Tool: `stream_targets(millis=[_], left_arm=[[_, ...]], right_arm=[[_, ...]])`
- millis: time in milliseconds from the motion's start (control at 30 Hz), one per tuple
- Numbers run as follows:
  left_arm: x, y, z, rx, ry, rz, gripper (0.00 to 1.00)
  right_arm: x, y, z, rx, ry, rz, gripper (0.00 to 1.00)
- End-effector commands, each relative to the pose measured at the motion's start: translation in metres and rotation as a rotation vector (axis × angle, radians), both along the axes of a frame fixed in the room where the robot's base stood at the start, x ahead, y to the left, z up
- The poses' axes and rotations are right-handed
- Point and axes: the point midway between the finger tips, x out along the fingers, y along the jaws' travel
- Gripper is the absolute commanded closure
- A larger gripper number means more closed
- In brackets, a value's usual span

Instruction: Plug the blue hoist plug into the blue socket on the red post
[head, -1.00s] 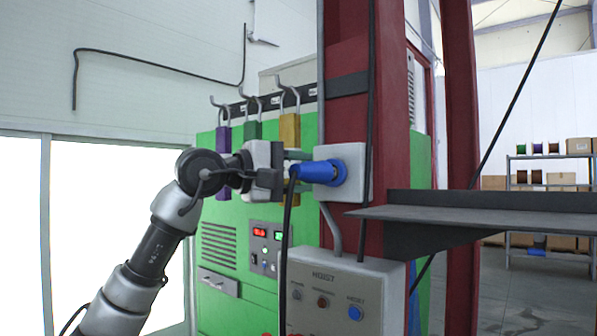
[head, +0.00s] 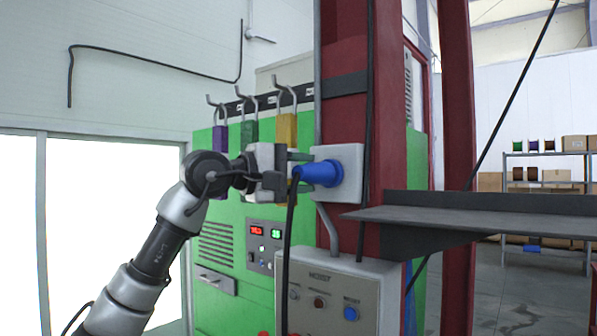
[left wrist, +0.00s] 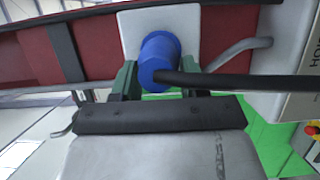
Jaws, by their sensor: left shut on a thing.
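The blue hoist plug (head: 312,174) is at the blue socket (head: 338,173) on the grey box (head: 351,158) of the red post (head: 347,118). Plug and socket meet with no visible gap; I cannot tell how deep the plug sits. My left gripper (head: 296,170) is shut on the plug from the left. In the left wrist view the plug (left wrist: 158,62) stands between the two dark green fingers, against the grey box (left wrist: 196,22). A black cable (head: 289,240) hangs from the plug's rear. My right gripper is not in view.
A grey hoist control box (head: 345,290) is mounted below the socket. A dark metal shelf (head: 470,217) juts out to the right of the post. Behind stands a green cabinet (head: 222,230) with coloured tags on hooks (head: 285,130). Open floor lies at right.

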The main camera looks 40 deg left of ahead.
Motion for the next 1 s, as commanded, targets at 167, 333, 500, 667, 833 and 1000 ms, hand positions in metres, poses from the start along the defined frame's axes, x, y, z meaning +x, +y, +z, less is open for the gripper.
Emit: stream_targets(millis=[167, 333, 500, 667, 833, 1000], left_arm=[[0.005, 0.000, 0.001, 0.000, 0.000, 0.000, 0.83], [0.005, 0.000, 0.000, 0.001, 0.000, 0.000, 0.33], [0.005, 0.000, 0.000, 0.001, 0.000, 0.000, 0.27], [0.004, 0.000, -0.001, 0.000, 0.001, 0.000, 0.27], [-0.012, 0.008, -0.003, 0.001, -0.002, 0.002, 0.27], [-0.043, 0.025, -0.004, 0.000, -0.002, 0.003, 0.27]], right_arm=[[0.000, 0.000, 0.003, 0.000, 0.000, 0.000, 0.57], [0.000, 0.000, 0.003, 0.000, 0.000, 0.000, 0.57], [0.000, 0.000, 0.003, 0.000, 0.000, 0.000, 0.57], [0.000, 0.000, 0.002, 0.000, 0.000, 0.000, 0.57], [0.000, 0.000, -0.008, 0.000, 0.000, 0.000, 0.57], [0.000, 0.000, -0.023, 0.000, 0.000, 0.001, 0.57]])
